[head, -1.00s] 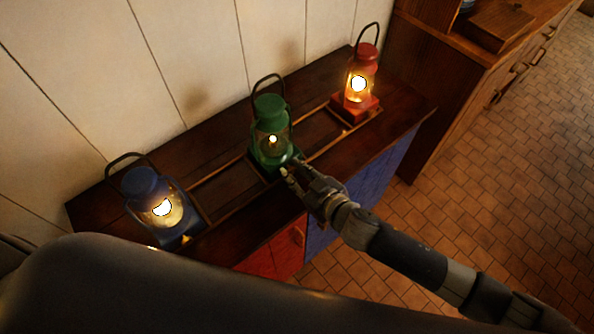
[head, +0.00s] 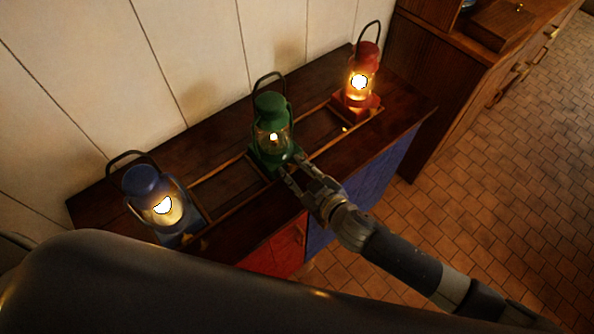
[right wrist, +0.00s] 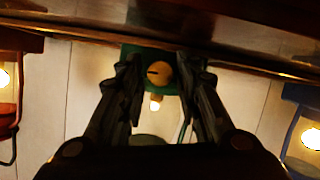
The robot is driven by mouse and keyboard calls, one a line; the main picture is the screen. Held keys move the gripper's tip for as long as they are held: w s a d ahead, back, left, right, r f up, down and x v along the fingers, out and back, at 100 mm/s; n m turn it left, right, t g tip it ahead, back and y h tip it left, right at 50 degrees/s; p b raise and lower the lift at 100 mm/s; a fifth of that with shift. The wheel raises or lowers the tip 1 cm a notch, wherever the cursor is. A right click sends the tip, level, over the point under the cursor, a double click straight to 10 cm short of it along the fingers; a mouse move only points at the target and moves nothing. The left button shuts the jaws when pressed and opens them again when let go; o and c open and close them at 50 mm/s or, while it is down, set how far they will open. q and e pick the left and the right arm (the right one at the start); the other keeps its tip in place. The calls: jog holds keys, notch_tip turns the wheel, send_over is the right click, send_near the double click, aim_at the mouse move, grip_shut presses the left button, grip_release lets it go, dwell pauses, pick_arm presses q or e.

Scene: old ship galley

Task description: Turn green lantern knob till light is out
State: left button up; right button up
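The green lantern (head: 272,118) stands upright in the middle of the dark cabinet top, with a small flame glowing behind its glass. Its round brass-coloured knob (right wrist: 160,74) shows on the green base in the right wrist view, with a dark mark on its left part. My right gripper (head: 289,166) is in front of the lantern's base. In the right wrist view its two fingers (right wrist: 160,80) are apart, one on each side of the knob, with gaps between them and it. My left gripper is not in view.
A lit blue lantern (head: 147,185) stands at the left and a lit red lantern (head: 367,62) at the back right. Low rails (head: 217,172) run along the cabinet top (head: 222,205). A wooden cabinet (head: 432,90) stands at the right, beside open tiled floor (head: 480,200).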

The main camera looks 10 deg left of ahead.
jog(key=shift+s, duration=0.1)
jog(key=v, duration=1.2)
